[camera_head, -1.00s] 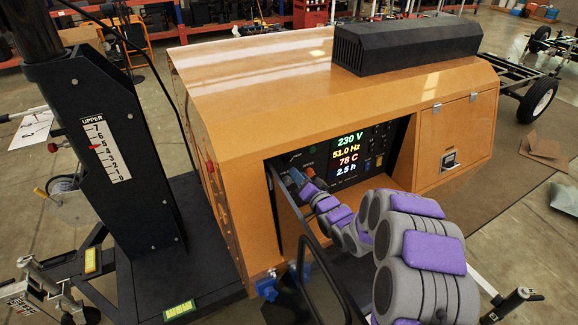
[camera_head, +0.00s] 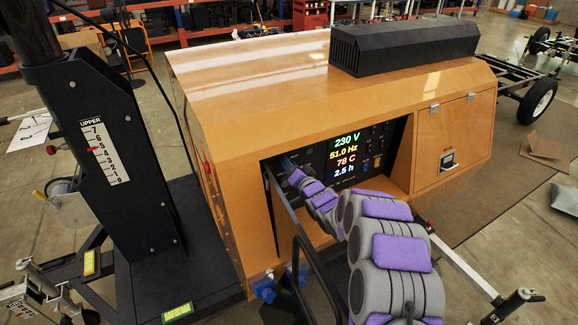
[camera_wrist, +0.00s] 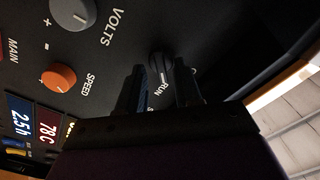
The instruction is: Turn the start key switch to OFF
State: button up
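The start key switch (camera_wrist: 158,62) is a dark round switch on the black control panel in the wrist view. Its light pointer line appears to face the RUN label; the rest of its lettering is partly hidden. My gripper (camera_wrist: 160,72) has its two fingers apart, one on each side of the switch as seen from the wrist. I cannot tell whether either finger touches it. In the head view, my gripper (camera_head: 287,165) reaches into the left end of the panel recess and hides the switch there.
An orange SPEED knob (camera_wrist: 59,77) and a grey VOLTS knob (camera_wrist: 72,12) sit left of the switch in the wrist view. The lit display (camera_head: 345,154) reads 230 V. An open door edge (camera_head: 285,200) stands close to my arm at the recess's left.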

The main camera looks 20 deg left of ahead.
jog(key=shift+s, duration=0.1)
grip_shut()
jog(key=shift+n, duration=0.5)
jog(key=shift+s+a+n+b, duration=0.1)
jog(key=shift+n+b, duration=0.4)
jog(key=shift+n, duration=3.5)
jog(key=shift+r, duration=0.1)
jog(key=shift+o, duration=0.5)
grip_release()
